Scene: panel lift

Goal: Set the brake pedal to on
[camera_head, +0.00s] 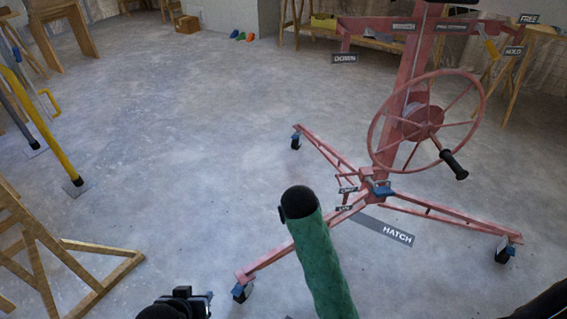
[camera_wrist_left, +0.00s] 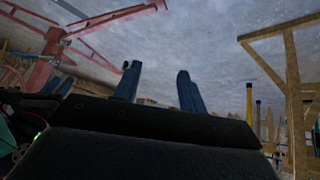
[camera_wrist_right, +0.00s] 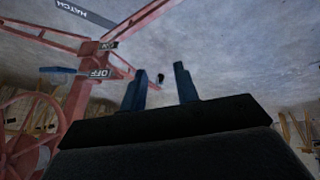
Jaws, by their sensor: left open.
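The blue brake pedal (camera_head: 380,190) is low on the red panel lift (camera_head: 405,110), where its base legs meet. Two small signs stand left of it; in the right wrist view they read ON and OFF. There the blue pedal (camera_wrist_right: 58,70) lies roughly level with the OFF sign (camera_wrist_right: 99,73); its exact setting is hard to tell. My left gripper (camera_head: 190,298) is at the bottom of the head view, left of the lift and apart from it. Its fingers (camera_wrist_left: 157,85) are spread and empty. My right gripper (camera_wrist_right: 160,86) shows spread, empty fingers, apart from the pedal.
The lift's handwheel (camera_head: 428,120) with a black handle overhangs the pedal's right side. A HATCH sign (camera_head: 384,230) is near the lift's legs. A wooden trestle (camera_head: 45,240) stands at the left, with a yellow post (camera_head: 45,130) behind. The floor between is clear.

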